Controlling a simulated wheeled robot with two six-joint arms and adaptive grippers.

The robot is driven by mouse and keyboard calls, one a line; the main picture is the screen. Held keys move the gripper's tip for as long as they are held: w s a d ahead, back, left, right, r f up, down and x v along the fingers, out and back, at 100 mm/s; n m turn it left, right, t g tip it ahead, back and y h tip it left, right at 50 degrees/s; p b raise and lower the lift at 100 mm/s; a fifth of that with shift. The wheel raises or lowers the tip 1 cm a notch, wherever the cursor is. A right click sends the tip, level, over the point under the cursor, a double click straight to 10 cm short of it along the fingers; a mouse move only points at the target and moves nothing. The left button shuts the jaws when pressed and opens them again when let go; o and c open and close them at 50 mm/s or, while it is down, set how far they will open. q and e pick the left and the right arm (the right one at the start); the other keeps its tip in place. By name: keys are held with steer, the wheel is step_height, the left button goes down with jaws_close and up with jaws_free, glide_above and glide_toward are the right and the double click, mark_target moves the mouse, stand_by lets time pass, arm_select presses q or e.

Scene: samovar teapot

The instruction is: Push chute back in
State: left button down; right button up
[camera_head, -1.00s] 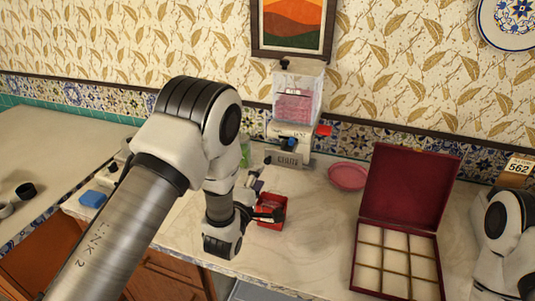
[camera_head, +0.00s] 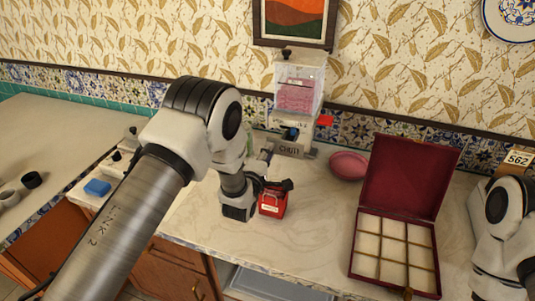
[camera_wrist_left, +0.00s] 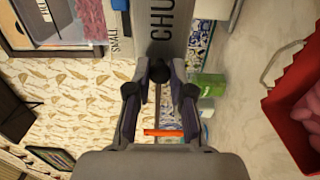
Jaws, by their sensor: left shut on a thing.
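The dispenser (camera_head: 299,90) stands against the wall, with pink contents behind a clear front. The grey chute (camera_head: 290,149) with its lettered plate is at its base, and shows close up in the left wrist view (camera_wrist_left: 166,28). My left gripper (camera_head: 285,186) is in front of and below it, by a red bin (camera_head: 272,204). In the left wrist view, the left gripper's fingers (camera_wrist_left: 160,88) are closed around a dark round knob (camera_wrist_left: 160,73) in front of the plate. How the knob joins the chute is hidden. My right gripper is out of view.
A pink dish (camera_head: 348,166) and an open maroon box (camera_head: 364,214) stand to the right. A blue block (camera_head: 97,187) lies at the left. The red bin (camera_wrist_left: 290,115) with pink contents is close beside the gripper. The counter between bin and box is clear.

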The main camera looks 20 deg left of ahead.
arm_select(q)
steer(key=w+b, duration=0.2)
steer(key=w, duration=0.1)
steer(key=shift+w+f, duration=0.15)
steer(key=shift+w, duration=0.15)
steer(key=shift+r, duration=0.3)
steer(key=c, duration=1.3)
jaws_free()
steer(key=shift+o, duration=1.4)
steer(key=shift+w, duration=0.15)
steer(key=shift+w+d+f, duration=0.1)
steer(key=shift+w+f, duration=0.05)
steer(key=shift+f, duration=0.05)
steer(key=s, duration=1.2)
steer(key=shift+a, duration=0.2)
